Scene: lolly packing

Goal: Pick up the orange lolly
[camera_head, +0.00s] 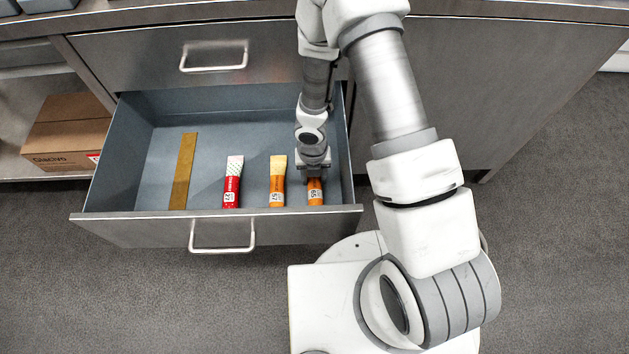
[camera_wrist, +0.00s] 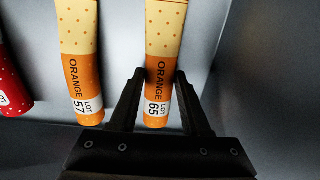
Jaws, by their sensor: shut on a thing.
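Two orange lollies lie in the open drawer, each with a pale yellow dotted upper part and an orange lower part. One orange lolly (camera_head: 278,185) is marked LOT 57; it also shows in the wrist view (camera_wrist: 81,62). The other orange lolly (camera_head: 315,192), at the right, is marked LOT 65 and shows in the wrist view (camera_wrist: 160,50). My gripper (camera_head: 313,170) is over this right lolly. In the wrist view my gripper (camera_wrist: 160,82) has one finger on each side of the LOT 65 lolly and is shut on it. My gripper hides its upper part in the head view.
A red lolly (camera_head: 232,187) and a flat yellow-brown strip (camera_head: 184,170) lie farther left in the drawer (camera_head: 235,217). The drawer's right wall (camera_wrist: 245,75) is close to my gripper. A cardboard box (camera_head: 62,140) sits on a shelf at the left.

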